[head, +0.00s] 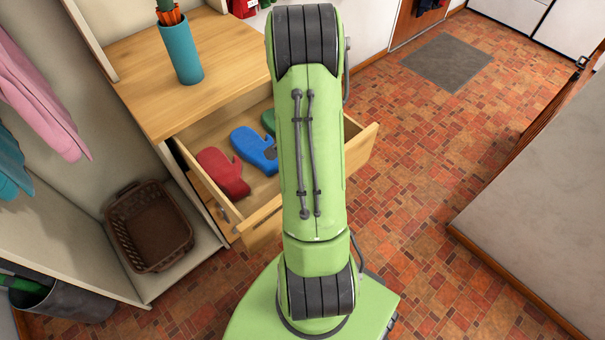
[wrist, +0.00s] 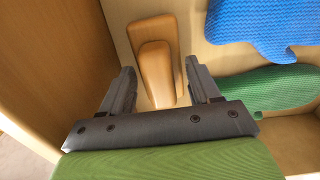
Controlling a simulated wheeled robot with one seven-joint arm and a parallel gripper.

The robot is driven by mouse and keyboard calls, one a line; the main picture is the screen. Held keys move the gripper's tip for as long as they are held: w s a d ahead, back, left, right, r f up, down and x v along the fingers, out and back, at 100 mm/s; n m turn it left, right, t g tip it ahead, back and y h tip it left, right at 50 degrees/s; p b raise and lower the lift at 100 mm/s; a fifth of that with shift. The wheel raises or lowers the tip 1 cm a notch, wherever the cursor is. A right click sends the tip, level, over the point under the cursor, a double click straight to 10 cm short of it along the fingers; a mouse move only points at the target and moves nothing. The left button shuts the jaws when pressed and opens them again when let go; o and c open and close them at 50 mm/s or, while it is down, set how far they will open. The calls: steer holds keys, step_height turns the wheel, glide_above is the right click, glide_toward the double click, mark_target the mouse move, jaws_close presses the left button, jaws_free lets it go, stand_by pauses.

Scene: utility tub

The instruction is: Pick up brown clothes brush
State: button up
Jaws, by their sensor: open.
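The brown clothes brush (wrist: 155,72) shows in the wrist view as a smooth orange-brown wooden shape on the pale drawer floor. It lies between the two dark fingers of my gripper (wrist: 159,70). The gripper is open, with a gap visible on each side of the brush; I cannot tell how far the fingers are above the drawer floor. In the head view my green arm hides the gripper and the brush.
The open wooden drawer (head: 262,222) holds a red mitt (head: 222,172), a blue mitt (head: 254,150) and a green mitt (wrist: 275,88). The green mitt is close to the right finger. A drawer wall rises at the left in the wrist view. A teal cup (head: 181,52) stands on the cabinet top.

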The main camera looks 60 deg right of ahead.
steer(key=shift+r, duration=0.1)
steer(key=shift+c, duration=0.2)
steer(key=c, duration=0.7)
step_height(320, 180, up, 10)
steer(key=p, duration=0.3)
steer(key=shift+c, duration=0.2)
